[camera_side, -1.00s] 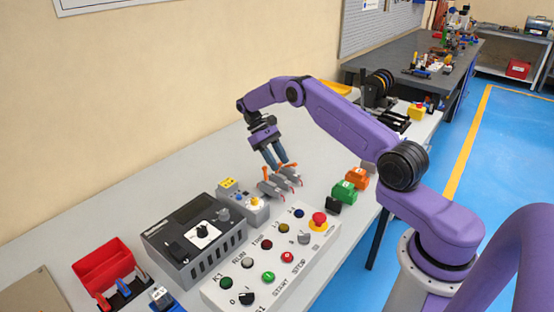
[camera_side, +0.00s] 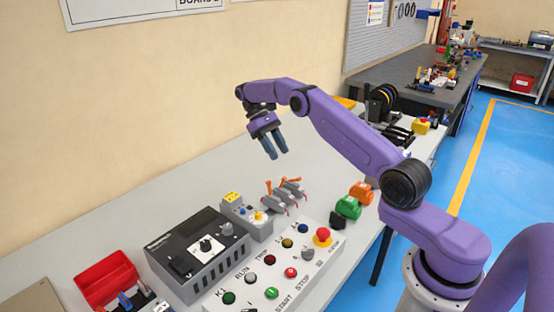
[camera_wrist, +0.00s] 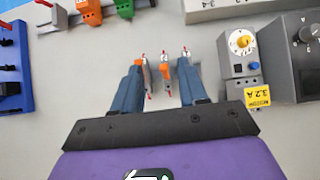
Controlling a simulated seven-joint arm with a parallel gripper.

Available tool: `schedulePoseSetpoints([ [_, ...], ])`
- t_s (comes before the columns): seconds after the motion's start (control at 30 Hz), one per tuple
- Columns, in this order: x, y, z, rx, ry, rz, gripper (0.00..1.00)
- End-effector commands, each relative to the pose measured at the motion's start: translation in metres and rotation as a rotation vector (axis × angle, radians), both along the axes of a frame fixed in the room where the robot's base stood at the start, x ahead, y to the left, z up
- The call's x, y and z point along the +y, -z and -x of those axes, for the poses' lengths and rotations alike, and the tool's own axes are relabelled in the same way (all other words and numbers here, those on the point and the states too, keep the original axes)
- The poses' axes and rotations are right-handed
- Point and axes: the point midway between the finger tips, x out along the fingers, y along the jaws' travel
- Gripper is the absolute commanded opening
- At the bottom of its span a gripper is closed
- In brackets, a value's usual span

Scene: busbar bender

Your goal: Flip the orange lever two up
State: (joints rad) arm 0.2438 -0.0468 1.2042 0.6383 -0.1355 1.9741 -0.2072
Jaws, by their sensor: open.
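The left one looks upright; the exact tilt of the others is too small to tell. No number on them is readable. My gripper (camera_side: 277,155) is open and empty, above and slightly behind the levers, fingers pointing down. In the wrist view, my gripper (camera_wrist: 160,70) has its blue fingers either side of the middle lever (camera_wrist: 166,70), with the outer units partly behind the fingers.
A grey device with a yellow knob (camera_side: 258,218) stands just left of the levers. A white button panel (camera_side: 245,290) lies in front. Green (camera_side: 348,207) and orange (camera_side: 362,192) blocks sit to the right.

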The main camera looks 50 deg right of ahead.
Motion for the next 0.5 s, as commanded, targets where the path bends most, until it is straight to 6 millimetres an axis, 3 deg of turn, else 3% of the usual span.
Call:
schedulePoseSetpoints([
  [0.5, -0.0007, -0.0087, 0.0001, -0.009, -0.001, -0.001, 0.43],
])
